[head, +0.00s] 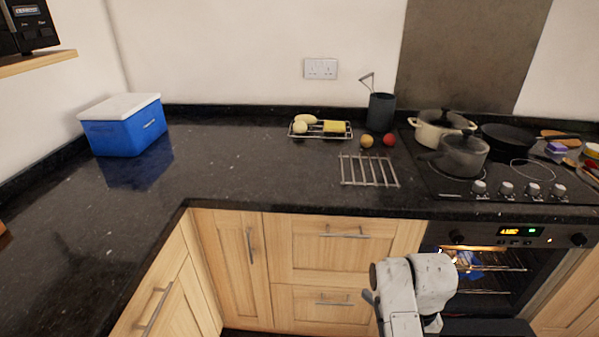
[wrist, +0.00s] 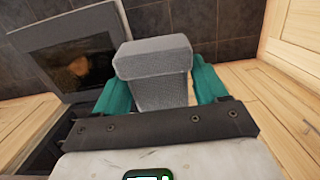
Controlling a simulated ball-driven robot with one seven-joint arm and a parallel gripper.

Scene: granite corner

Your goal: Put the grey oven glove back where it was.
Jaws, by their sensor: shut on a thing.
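The grey oven glove (wrist: 155,70) is a woven, blocky grey piece that fills the middle of the wrist view. My gripper (wrist: 157,82) is shut on it, with one teal finger on each side. In the head view my white arm is low at the front of the oven, and the glove and my fingers cannot be made out there. The far side of the glove is hidden.
The oven (head: 495,270) is lit inside, with racks (head: 505,268) showing. Above are the hob with a cream pot (head: 440,128), grey pot (head: 460,155) and black pan (head: 508,140). A metal trivet (head: 368,171) and blue box (head: 125,127) stand on the worktop. Its left part is clear.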

